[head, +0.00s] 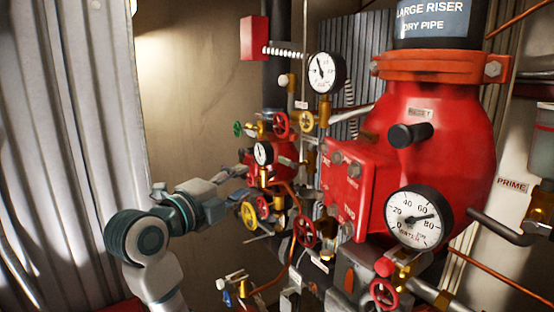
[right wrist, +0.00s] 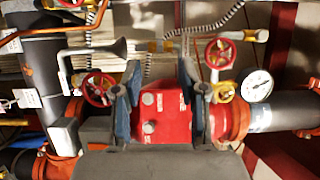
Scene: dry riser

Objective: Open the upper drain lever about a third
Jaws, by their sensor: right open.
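My right gripper (head: 236,174) reaches in from the lower left in the head view, close to the smaller red valve body (head: 284,152). In the right wrist view its two blue fingers (right wrist: 160,82) are spread apart, with nothing seen held between them. A red bolted cover (right wrist: 162,116) shows behind the gap; I cannot tell its distance. Small lever-like handles show in the head view: one with a pale knob (head: 284,80) beside the upper gauge and one with a pale end (head: 232,279) low down. I cannot tell which is the upper drain lever. My left gripper is not in view.
A large red valve (head: 446,135) with a black knob (head: 410,134) and a big gauge (head: 418,217) fills the right. Red handwheels (head: 305,232), a yellow handwheel (head: 249,215) and copper pipes crowd the middle. Corrugated metal (head: 70,130) stands at the left.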

